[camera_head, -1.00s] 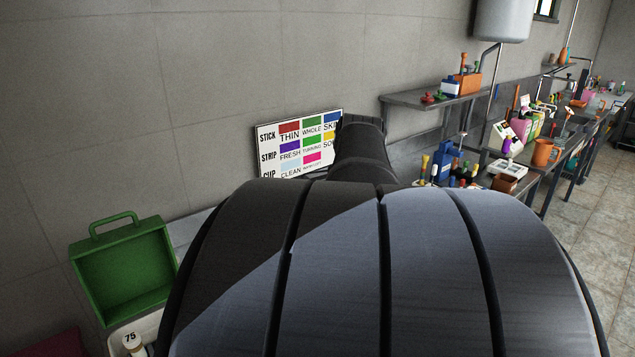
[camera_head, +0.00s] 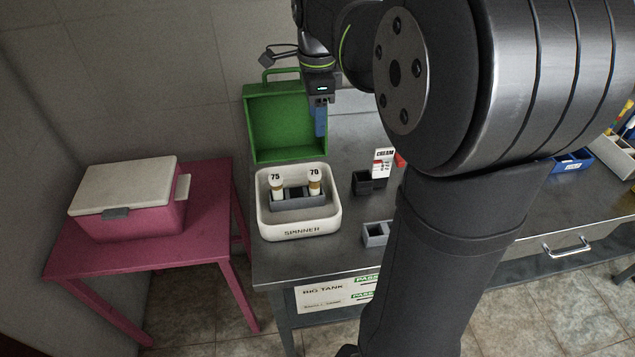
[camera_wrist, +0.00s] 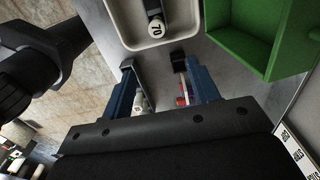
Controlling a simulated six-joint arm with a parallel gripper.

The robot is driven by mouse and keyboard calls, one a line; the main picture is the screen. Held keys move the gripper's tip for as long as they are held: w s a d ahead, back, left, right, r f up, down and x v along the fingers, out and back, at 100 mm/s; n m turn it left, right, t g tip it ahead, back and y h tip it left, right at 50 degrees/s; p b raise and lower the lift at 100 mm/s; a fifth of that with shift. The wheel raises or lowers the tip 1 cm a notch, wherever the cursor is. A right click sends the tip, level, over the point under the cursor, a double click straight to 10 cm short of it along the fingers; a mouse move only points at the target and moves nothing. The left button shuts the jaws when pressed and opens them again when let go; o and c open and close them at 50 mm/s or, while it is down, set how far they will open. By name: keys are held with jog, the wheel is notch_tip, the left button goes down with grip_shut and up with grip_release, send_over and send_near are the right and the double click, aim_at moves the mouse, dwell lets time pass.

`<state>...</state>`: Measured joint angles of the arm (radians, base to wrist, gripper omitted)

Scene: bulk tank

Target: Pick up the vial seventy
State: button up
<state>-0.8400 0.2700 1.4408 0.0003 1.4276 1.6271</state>
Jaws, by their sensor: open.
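The vial seventy (camera_head: 314,184) stands in a dark rack inside the white spinner tray (camera_head: 262,222), on the rack's right side. It has a white cap marked 70 and an amber body. In the wrist view its cap (camera_wrist: 156,28) shows near the top, beyond the fingertips. The vial marked 75 (camera_head: 277,186) stands on the rack's left. My gripper (camera_head: 320,118) is above and behind the tray, in front of the green case. In the wrist view my gripper (camera_wrist: 153,68) is open, its two fingers apart with no vial between them.
An open green case (camera_head: 288,125) stands behind the tray. Small dark boxes (camera_head: 364,183) with a CREAM card (camera_head: 383,161) and a grey box (camera_head: 375,235) are to the right. A pink cooler (camera_head: 130,200) sits on a pink table at left.

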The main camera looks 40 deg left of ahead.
aim_at(314, 172)
notch_tip(314, 172, down, 12)
jog(key=shift+s+a+f, duration=0.1)
jog(key=shift+s+a, duration=0.05)
jog(key=shift+s+f, duration=0.15)
jog(key=shift+f, duration=1.2)
jog(key=shift+s+f, duration=0.1)
jog(key=shift+f, duration=1.2)
jog(key=shift+c, duration=0.4)
jog(key=c, duration=1)
